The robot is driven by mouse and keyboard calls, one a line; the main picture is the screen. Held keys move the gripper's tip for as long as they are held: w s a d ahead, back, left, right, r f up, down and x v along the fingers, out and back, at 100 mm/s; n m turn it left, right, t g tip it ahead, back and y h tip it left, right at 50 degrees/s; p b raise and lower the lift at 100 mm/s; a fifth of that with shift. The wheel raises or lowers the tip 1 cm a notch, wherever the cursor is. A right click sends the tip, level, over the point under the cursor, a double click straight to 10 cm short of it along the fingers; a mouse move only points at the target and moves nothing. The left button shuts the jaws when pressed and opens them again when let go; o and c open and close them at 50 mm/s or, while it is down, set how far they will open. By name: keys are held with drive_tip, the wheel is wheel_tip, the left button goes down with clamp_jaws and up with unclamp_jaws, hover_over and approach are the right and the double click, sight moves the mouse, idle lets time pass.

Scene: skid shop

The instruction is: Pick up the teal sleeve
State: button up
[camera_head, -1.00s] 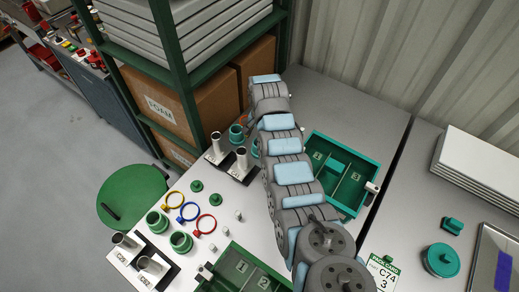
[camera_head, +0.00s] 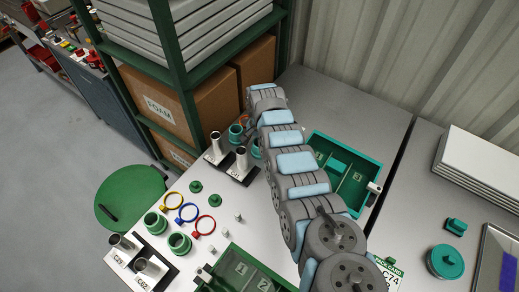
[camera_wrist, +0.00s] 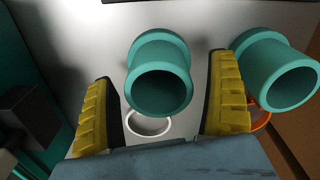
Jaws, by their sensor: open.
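A teal sleeve (camera_wrist: 160,85) with a flanged collar and an open, hollow end is in the middle of the wrist view. My gripper (camera_wrist: 165,72) is open, with one yellow ribbed finger on each side of this sleeve and a visible gap to both. A second teal sleeve (camera_wrist: 276,75) is outside the right finger. In the head view a teal sleeve (camera_head: 236,133) shows left of my arm, near the upright metal tubes. Another teal piece (camera_head: 257,147) is partly hidden by the arm. My gripper is hidden in the head view.
A white ring (camera_wrist: 149,123) and an orange ring (camera_wrist: 262,120) lie near the sleeves. A black-and-white stand (camera_head: 245,175) with metal tubes is left of my arm. A teal divided tray (camera_head: 375,172) is right of it. Green sleeves (camera_head: 180,243) and coloured rings lie nearer.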

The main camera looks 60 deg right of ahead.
drive_tip(key=shift+f, duration=0.75)
drive_tip(key=c, duration=1)
drive_tip(key=shift+o, duration=0.2)
drive_tip(key=shift+r, duration=0.1)
